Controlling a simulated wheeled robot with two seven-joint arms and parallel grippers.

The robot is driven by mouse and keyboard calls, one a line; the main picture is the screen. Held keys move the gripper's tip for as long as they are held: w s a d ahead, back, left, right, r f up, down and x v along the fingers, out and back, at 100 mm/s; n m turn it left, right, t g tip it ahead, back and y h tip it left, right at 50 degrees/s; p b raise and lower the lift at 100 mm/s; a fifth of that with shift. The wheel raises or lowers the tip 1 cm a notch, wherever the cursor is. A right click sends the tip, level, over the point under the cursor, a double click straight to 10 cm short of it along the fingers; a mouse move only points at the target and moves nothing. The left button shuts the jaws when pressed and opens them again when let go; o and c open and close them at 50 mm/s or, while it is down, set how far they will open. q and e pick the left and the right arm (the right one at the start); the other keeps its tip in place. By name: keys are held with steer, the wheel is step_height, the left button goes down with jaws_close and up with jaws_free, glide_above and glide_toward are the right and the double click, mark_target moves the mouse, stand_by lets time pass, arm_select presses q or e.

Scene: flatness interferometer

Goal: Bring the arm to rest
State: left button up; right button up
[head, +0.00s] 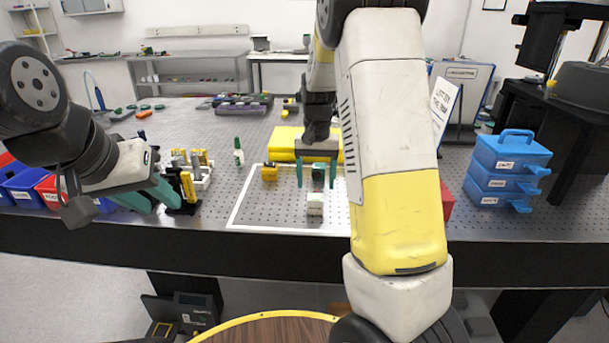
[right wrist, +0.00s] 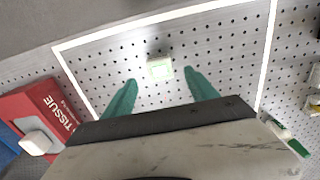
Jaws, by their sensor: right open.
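My right arm reaches forward over the bench in the head view. Its gripper (head: 317,174) is open, with two teal fingers pointing down and apart. A small pale block with a greenish top (head: 315,204) stands on the perforated bench just in front of the fingers. In the right wrist view the block (right wrist: 160,68) lies beyond the open fingertips (right wrist: 160,78), touching neither, with nothing between them. My left gripper (head: 152,196) is low at the left, beside a black and yellow fixture (head: 187,192); its finger gap is unclear.
A white outline (head: 240,205) marks a bench area. A yellow box (head: 283,143) is behind the right gripper. Blue drawers (head: 508,170) stand right; blue and red bins (head: 25,186) stand left. A red tissue box (right wrist: 42,115) lies outside the outline.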

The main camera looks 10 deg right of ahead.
steer(key=shift+s+r, duration=0.2)
steer(key=shift+r, duration=0.2)
steer(key=s+a+r+n+t, duration=0.1)
steer(key=s+r, duration=0.3)
steer(key=s, duration=0.4)
steer(key=s+a+r+n+t+y, duration=0.1)
steer(key=s+r+t, duration=0.2)
steer(key=s+r, duration=0.2)
steer(key=s+a+r+n+t+y, duration=0.1)
steer(key=s+r, duration=0.4)
steer(key=s, duration=0.5)
steer(key=shift+s+a+r+n+t, duration=0.15)
steer(key=shift+s+a+n+t, duration=0.3)
steer(key=shift+t, duration=0.15)
